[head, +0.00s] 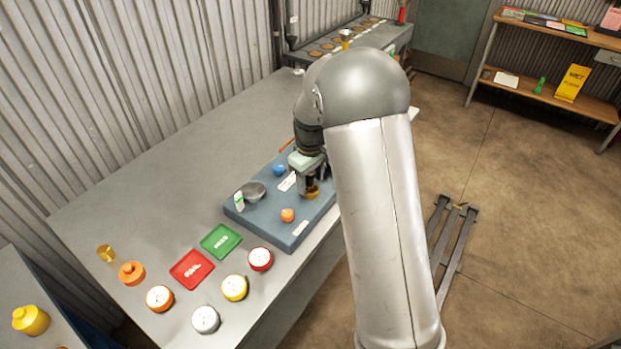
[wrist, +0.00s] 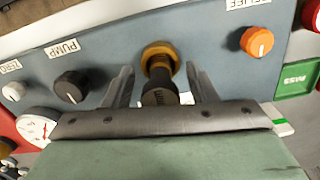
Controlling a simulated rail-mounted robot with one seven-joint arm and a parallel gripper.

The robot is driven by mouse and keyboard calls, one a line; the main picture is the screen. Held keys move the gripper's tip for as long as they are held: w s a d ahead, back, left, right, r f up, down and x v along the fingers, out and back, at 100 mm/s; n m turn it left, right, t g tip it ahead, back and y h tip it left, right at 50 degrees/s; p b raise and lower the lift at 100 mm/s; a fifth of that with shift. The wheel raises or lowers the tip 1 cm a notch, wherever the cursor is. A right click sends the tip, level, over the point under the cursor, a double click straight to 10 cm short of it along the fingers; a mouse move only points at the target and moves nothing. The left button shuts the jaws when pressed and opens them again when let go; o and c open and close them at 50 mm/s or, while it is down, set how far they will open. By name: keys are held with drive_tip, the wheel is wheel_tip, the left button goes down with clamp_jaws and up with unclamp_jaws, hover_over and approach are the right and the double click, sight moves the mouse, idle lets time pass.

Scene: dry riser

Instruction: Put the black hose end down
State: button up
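The black hose end (wrist: 160,94) shows in the wrist view between my fingers, in front of a round brass fitting (wrist: 160,58) on the blue-grey panel. It appears to be at the fitting, but I cannot tell whether it is seated. My gripper (wrist: 161,88) is open, with a finger on each side of the hose end and a visible gap to both. In the head view my gripper (head: 309,183) points down at the panel (head: 262,219), over the brass fitting (head: 311,193). The hose end is not clearly visible there, and my arm covers the panel's right part.
An orange knob (wrist: 257,41) and a black knob (wrist: 70,86) flank the fitting. A green tray (head: 221,241), a red tray (head: 192,269) and several round gauges, one red-rimmed (head: 260,259), lie in front of the panel. The bench's left part (head: 150,180) is clear.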

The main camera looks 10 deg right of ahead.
wheel_tip(320, 180, up, 11)
drive_tip(key=shift+f+b, duration=0.1)
drive_tip(key=shift+b, duration=0.5)
drive_tip(key=shift+s+r, duration=0.1)
drive_tip(key=shift+r, duration=0.6)
drive_tip(key=s+f+m, duration=0.3)
drive_tip(key=s+m, duration=0.3)
drive_tip(key=s, duration=2.5)
drive_tip(key=shift+m+t, duration=0.4)
drive_tip(key=shift+a, duration=0.15)
